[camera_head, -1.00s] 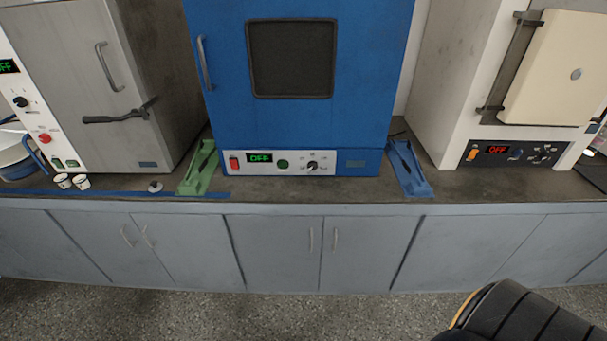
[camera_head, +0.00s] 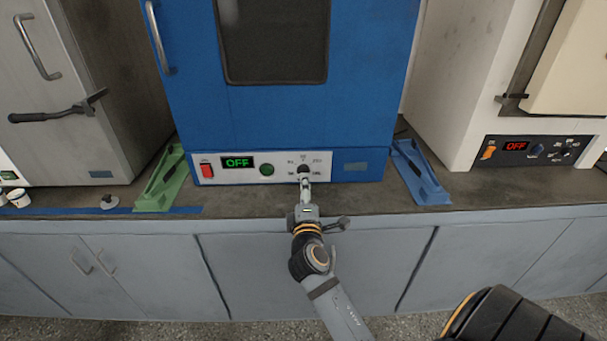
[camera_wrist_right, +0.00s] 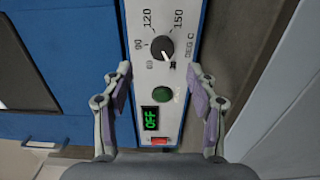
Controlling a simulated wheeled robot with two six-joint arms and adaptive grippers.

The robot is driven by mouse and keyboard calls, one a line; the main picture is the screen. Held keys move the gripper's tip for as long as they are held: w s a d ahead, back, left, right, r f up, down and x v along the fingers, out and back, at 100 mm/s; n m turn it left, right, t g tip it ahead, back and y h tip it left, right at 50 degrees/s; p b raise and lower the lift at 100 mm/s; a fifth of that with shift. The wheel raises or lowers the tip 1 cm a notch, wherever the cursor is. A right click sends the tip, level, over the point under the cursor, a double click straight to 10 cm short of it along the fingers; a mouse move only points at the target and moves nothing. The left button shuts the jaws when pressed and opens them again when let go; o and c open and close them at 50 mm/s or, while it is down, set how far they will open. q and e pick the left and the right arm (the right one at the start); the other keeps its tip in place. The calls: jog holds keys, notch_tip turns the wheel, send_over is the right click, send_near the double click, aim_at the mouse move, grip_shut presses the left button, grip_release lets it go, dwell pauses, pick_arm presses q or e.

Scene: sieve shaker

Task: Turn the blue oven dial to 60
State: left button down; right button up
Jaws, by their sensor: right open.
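The blue oven (camera_head: 290,110) stands on the bench, with a white control panel along its bottom. The panel carries a black dial (camera_head: 303,169) with a white pointer, partly hidden by my gripper in the head view. The dial also shows in the right wrist view (camera_wrist_right: 162,47), with 120 and 150 printed near it; its exact setting is hard to read. The green display (camera_head: 237,162) reads OFF. My right gripper (camera_wrist_right: 160,74) is open and empty, facing the panel with its fingers on either side, short of the dial. My left gripper is not in view.
A red switch (camera_head: 206,170) and green button (camera_head: 267,169) are left of the dial. A green holder (camera_head: 162,182) and blue holder (camera_head: 420,175) flank the oven. A grey oven (camera_head: 60,80) stands left and a white furnace (camera_head: 455,75) right.

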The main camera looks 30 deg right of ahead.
aim_at(303, 170)
jog(key=x, duration=0.8)
jog(key=shift+f, duration=0.15)
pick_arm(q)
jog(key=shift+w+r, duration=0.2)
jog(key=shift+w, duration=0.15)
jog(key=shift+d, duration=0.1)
pick_arm(e)
jog(key=shift+c, duration=0.4)
jog(key=shift+a, duration=0.1)
jog(key=c, duration=1.1)
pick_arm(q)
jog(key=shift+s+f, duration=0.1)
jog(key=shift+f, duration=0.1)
pick_arm(e)
jog(key=shift+f, duration=0.1)
